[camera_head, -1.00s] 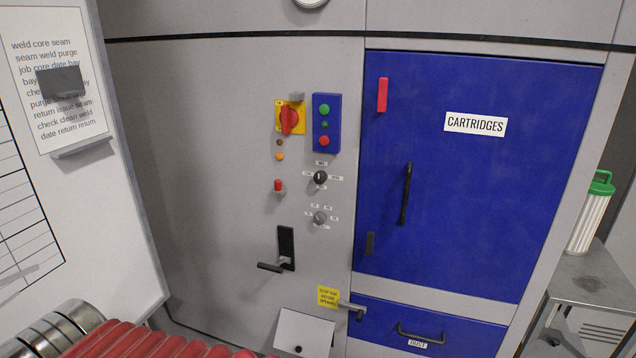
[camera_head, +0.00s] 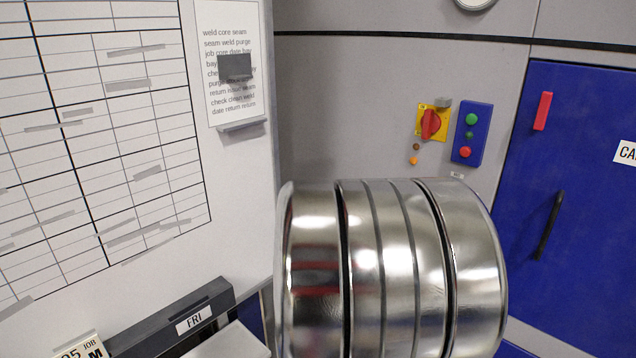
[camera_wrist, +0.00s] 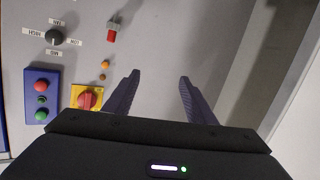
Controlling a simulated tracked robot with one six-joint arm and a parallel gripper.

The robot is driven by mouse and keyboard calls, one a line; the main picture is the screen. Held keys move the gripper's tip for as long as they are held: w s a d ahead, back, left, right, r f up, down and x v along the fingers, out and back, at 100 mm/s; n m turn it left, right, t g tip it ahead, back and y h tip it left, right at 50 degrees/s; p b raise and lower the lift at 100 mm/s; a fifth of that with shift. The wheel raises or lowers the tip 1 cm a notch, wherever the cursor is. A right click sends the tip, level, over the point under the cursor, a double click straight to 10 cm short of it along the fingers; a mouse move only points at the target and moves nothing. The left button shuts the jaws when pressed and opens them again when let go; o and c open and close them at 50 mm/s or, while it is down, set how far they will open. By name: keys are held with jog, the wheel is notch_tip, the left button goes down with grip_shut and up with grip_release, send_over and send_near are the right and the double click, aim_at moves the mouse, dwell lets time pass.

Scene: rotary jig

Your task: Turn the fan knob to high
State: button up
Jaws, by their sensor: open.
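The fan knob (camera_wrist: 55,37) is a dark round knob on the grey panel at the upper left of the wrist view, which shows the panel upside down. In the head view the knob and gripper are hidden behind a shiny banded metal cylinder.
A red rotary switch on a yellow plate (camera_head: 431,123) and a blue button box (camera_head: 472,133) are beside the knob. A red-tipped control (camera_wrist: 112,34) is also near. A blue door (camera_head: 578,125) is right and a whiteboard (camera_head: 60,190) left.

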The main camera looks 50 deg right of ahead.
jog(key=s+d+m+g+h, duration=0.1)
jog(key=s+d+g, duration=0.3)
jog(key=s, duration=0.5)
jog(key=s+d+f+m+g+h, duration=0.1)
jog(key=s+d+m+g+h, duration=0.1)
jog(key=s+d, duration=0.5)
jog(key=shift+s+d+f+m+g, duration=0.15)
jog(key=shift+s+f+m+g, duration=0.1)
jog(key=shift+s+m+g, duration=0.55)
jog(key=s+d, duration=0.1)
jog(key=d, duration=1.2)
jog(key=shift+s+d, duration=0.15)
jog(key=shift+d, duration=0.2)
jog(key=shift+c, duration=0.3)
jog(key=c, duration=1)
